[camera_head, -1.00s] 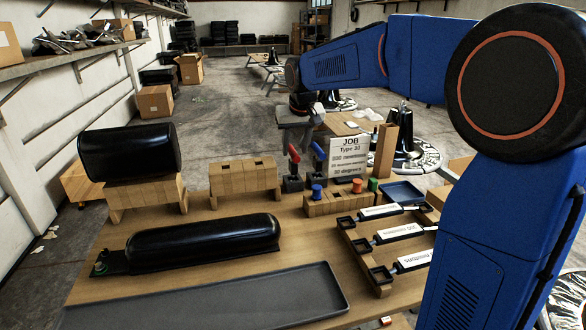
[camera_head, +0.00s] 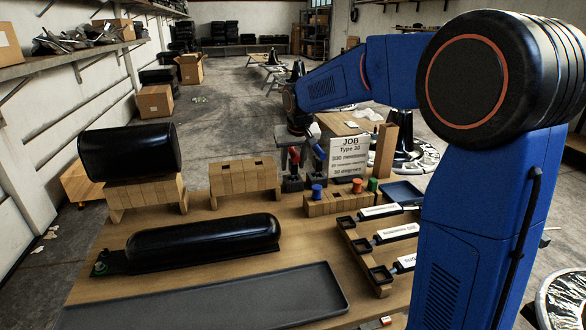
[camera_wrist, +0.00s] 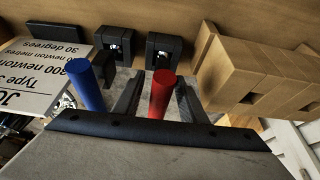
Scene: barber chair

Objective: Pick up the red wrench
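The red wrench (camera_wrist: 161,92) stands upright, its red handle showing between the two fingers of my gripper (camera_wrist: 160,78) in the wrist view. The fingers are apart, with a gap visible beside the handle. In the head view the red wrench (camera_head: 293,156) stands in a dark holder (camera_head: 292,184) at the table's back, with my gripper (camera_head: 296,140) just above or around its top. The lower part of the wrench is partly hidden in the wrist view. A blue-handled wrench (camera_head: 318,151) stands just to its right; it also shows in the wrist view (camera_wrist: 86,85).
A job sign (camera_head: 348,156) stands right of the blue wrench. A wooden block stand (camera_head: 243,175) is close on the left. Colored pegs sit on a wooden block (camera_head: 335,205) in front. A black cushion (camera_head: 205,242) and grey tray (camera_head: 210,300) lie nearer.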

